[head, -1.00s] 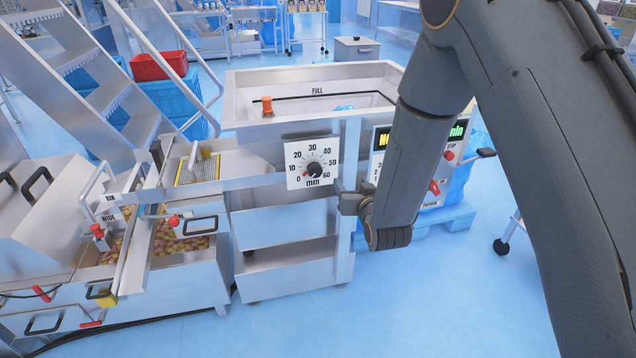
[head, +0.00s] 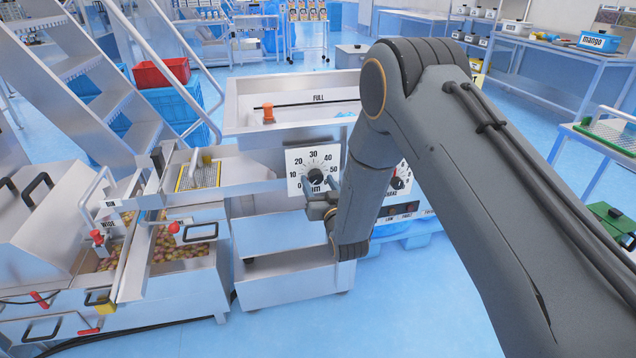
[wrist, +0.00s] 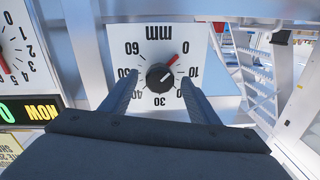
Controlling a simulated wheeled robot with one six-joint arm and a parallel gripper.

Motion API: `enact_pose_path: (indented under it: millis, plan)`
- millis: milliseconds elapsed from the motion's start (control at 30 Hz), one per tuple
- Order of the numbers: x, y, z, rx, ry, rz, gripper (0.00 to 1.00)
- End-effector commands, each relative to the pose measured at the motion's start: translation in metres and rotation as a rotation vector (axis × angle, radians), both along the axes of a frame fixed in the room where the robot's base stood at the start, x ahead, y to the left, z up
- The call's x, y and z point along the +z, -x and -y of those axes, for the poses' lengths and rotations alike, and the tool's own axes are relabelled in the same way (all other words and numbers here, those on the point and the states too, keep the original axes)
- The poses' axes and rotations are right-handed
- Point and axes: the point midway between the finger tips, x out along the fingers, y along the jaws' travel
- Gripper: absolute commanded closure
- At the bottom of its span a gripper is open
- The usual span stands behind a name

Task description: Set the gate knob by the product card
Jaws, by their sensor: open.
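The gate knob (wrist: 159,77) is a black knob with a red pointer. It sits on a white mm dial plate (wrist: 150,52), which is upside down in the wrist view, and the pointer points near 0. In the head view the dial plate (head: 297,160) is on the front of the steel machine, with the knob (head: 316,177) low on it. My gripper (wrist: 160,78) is open, with one finger on each side of the knob. It also shows in the head view (head: 318,194) at the plate's lower edge. Finger contact cannot be told. I cannot identify a product card.
A steel bin marked FULL (head: 350,118) stands behind the dial. A second panel with a dial (head: 398,180) is partly hidden behind my arm. Chutes with small pieces (head: 185,245) lie to the left. Stairs (head: 85,95) rise at upper left.

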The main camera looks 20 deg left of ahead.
Motion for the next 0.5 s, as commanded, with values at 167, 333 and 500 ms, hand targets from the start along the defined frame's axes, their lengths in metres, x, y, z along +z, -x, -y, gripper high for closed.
enact_pose_path:
  millis: [167,333,500]
  plan:
    - [0.0004,-0.0024,-0.0013,0.000,-0.001,0.001,0.45]
    - [0.0004,-0.0022,-0.0012,0.000,-0.001,0.001,0.53]
    - [0.0003,-0.0020,-0.0014,0.000,0.000,0.000,0.82]
